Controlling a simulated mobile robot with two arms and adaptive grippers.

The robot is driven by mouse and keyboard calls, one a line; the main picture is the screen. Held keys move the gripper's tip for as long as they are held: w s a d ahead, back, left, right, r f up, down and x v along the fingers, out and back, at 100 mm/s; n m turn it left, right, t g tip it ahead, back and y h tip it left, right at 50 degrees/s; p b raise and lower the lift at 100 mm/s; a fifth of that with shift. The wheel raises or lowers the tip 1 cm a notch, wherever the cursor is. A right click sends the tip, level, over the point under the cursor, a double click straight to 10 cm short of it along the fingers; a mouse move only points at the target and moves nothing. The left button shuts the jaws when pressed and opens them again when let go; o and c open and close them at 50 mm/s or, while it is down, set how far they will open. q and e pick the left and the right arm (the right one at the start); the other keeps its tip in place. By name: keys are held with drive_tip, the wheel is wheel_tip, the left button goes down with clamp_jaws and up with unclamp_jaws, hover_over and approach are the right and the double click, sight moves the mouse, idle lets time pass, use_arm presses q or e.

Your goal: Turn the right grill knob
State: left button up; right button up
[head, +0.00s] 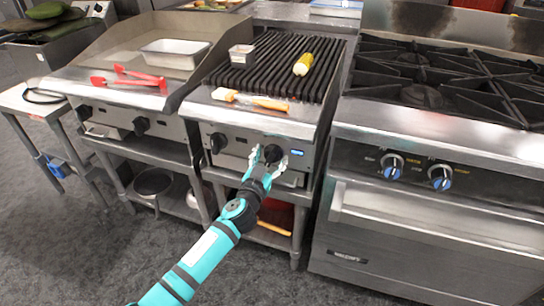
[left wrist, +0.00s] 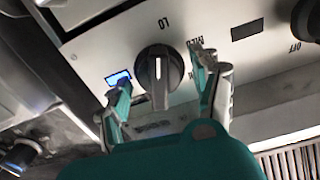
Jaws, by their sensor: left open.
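The right grill knob (head: 273,153) is a round black dial on the steel front panel of the ridged grill. In the left wrist view the same knob (left wrist: 158,72) shows a white mark pointing at the upside-down "LO" label. My left gripper (head: 266,160) is at the panel, open, with its fingers around the knob. In the left wrist view one finger of the gripper (left wrist: 160,100) is on each side of the knob; I cannot tell whether they touch it. My right gripper is not in view.
The left grill knob (head: 218,142) is close by on the same panel. A stove (head: 430,130) with blue-ringed knobs stands right. Carpet in front is clear.

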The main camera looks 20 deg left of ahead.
use_arm(q)
drive_tip(key=shift+w, duration=0.8)
drive_tip(key=c, duration=0.9)
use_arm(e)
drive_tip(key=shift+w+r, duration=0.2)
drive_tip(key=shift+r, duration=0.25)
